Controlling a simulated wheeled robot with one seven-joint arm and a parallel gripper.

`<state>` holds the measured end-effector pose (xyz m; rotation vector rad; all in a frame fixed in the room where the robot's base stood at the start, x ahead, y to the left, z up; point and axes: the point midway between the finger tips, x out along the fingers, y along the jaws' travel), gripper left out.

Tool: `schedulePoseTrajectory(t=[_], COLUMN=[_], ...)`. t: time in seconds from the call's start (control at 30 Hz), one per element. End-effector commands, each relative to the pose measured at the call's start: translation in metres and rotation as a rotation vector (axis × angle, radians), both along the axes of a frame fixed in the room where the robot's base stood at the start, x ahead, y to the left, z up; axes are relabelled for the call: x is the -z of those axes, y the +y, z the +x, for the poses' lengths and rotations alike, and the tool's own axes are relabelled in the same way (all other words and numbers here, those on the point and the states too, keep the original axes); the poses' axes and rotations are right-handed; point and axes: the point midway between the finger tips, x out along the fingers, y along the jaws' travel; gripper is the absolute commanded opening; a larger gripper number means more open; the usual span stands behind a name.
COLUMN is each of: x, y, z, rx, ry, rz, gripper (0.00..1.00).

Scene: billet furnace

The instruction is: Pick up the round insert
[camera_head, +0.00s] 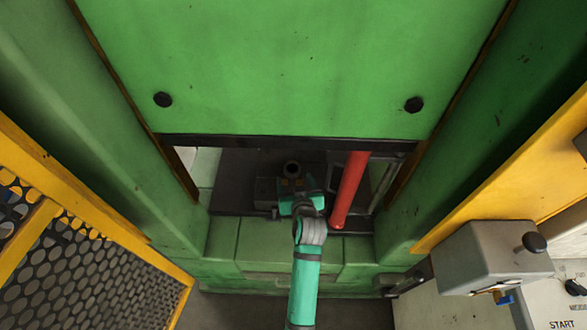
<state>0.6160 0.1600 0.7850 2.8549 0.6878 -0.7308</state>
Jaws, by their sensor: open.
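A dark round ring-shaped part (293,168), which looks like the round insert, sits upright with its opening facing up inside the machine opening. It rests on or in a dark block (264,187); which one I cannot tell. My teal arm reaches in from the bottom of the picture. My gripper (292,184) is just on the near side of the ring, small and dark, with its fingers partly hidden. It is open, and nothing is visibly held. Whether it touches the ring I cannot tell.
A red cylinder (349,190) slants close to the right of my gripper. The raised green door (290,70) hangs above the opening, with a dark lower edge (290,142). Green blocks (262,240) form the front sill. Yellow mesh guard (90,260) stands left, a grey control box (490,255) right.

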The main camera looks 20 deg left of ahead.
Motion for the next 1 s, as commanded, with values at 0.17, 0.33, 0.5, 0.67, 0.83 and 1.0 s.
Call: schedulePoseTrajectory(t=[0.17,0.33,0.5,0.67,0.83,1.0], x=[0.011,0.015,0.023,0.033,0.037,0.037], y=[0.009,0.012,0.021,0.032,0.034,0.031], z=[0.018,0.026,0.044,0.059,0.065,0.066], rx=[-0.001,0.001,-0.005,-0.010,-0.007,-0.004], ry=[0.000,-0.002,-0.001,-0.001,-0.002,-0.002], rz=[0.000,0.000,0.000,0.000,0.000,0.000], gripper=[0.70,0.70,0.70,0.70,0.70,0.70])
